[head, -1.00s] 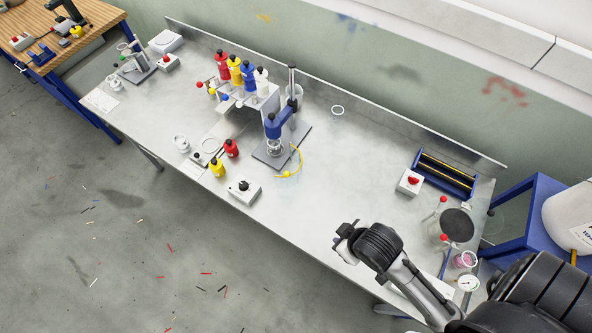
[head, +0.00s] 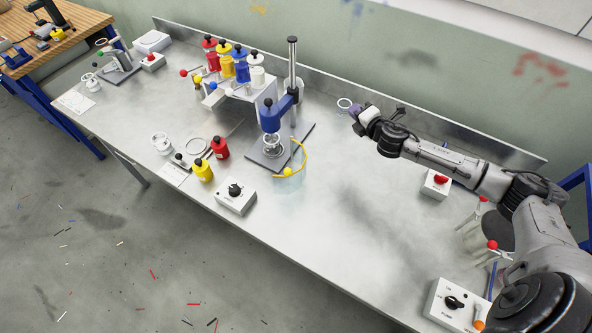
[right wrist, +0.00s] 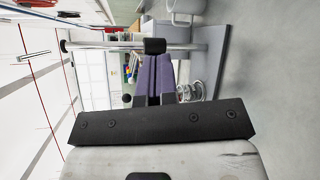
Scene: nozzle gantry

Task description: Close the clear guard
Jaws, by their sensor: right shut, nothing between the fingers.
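The clear guard (head: 290,179) is a see-through curved panel with a yellow rim and a yellow knob. It stands out at the front right of the blue press (head: 272,117), swung away from the press's front. My right gripper (head: 357,112) is shut and empty, raised over the bench to the right of the press and apart from the guard. My left gripper is not in view.
Red and yellow bottles (head: 220,147) and a grey box with a black knob (head: 236,196) stand left of the guard. A rack of coloured bottles (head: 240,68) is behind. A red-button box (head: 435,184) is below my right arm. The bench front right of the guard is clear.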

